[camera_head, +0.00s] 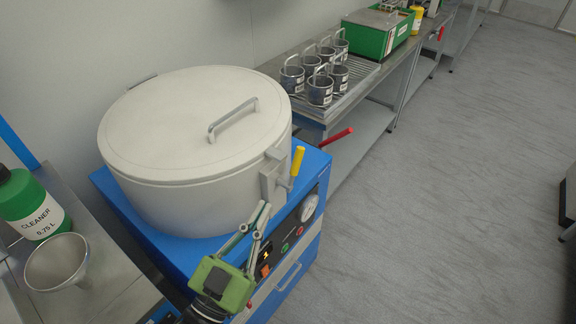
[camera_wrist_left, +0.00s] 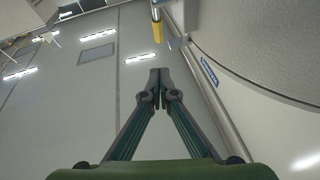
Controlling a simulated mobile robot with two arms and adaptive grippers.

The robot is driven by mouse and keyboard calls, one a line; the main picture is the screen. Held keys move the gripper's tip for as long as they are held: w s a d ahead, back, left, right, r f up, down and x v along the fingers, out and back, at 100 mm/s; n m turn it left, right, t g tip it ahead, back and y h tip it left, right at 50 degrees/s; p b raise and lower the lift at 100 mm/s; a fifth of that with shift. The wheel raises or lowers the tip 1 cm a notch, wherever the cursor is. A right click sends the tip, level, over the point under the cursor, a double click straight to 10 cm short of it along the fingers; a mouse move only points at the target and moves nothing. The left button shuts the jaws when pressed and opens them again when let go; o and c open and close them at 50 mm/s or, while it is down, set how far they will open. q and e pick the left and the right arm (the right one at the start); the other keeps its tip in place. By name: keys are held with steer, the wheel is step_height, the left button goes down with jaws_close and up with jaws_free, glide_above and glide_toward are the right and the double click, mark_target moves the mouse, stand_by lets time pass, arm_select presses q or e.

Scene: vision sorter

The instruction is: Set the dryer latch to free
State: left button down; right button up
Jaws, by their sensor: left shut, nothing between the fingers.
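The dryer (camera_head: 190,150) is a large light-grey drum with a lid and lid handle (camera_head: 232,118), set on a blue base. The latch (camera_head: 272,178) is a grey bracket at the drum's right front, with a yellow-tipped lever (camera_head: 297,162) standing nearly upright. My left gripper (camera_head: 263,207) is shut and empty, just below and in front of the latch. In the left wrist view the closed fingertips (camera_wrist_left: 159,76) point toward the yellow lever end (camera_wrist_left: 157,30), with a gap between them. The drum wall (camera_wrist_left: 270,60) fills the right of that view. My right gripper is not in view.
The front panel has a gauge (camera_head: 309,208) and buttons. A cleaner bottle (camera_head: 34,205) and a funnel (camera_head: 57,262) stand at left. Several metal cups (camera_head: 320,90) stand on a rack behind.

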mark_target(297, 159)
arm_select(q)
steer(key=x, duration=0.3)
steer(key=f+p+x, duration=0.1)
steer(key=x, duration=0.2)
steer(key=p+x, duration=0.1)
steer(key=x, duration=0.3)
steer(key=shift+w+d+f, duration=0.1)
steer(key=shift+w+f, duration=0.25)
steer(key=shift+f, duration=0.05)
steer(key=shift+w+d+f, duration=0.15)
steer(key=shift+w+f, duration=0.1)
steer(key=shift+w, duration=0.15)
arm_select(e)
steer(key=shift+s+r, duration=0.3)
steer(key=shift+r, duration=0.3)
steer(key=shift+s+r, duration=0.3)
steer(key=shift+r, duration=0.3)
arm_select(q)
steer(key=shift+p, duration=0.5)
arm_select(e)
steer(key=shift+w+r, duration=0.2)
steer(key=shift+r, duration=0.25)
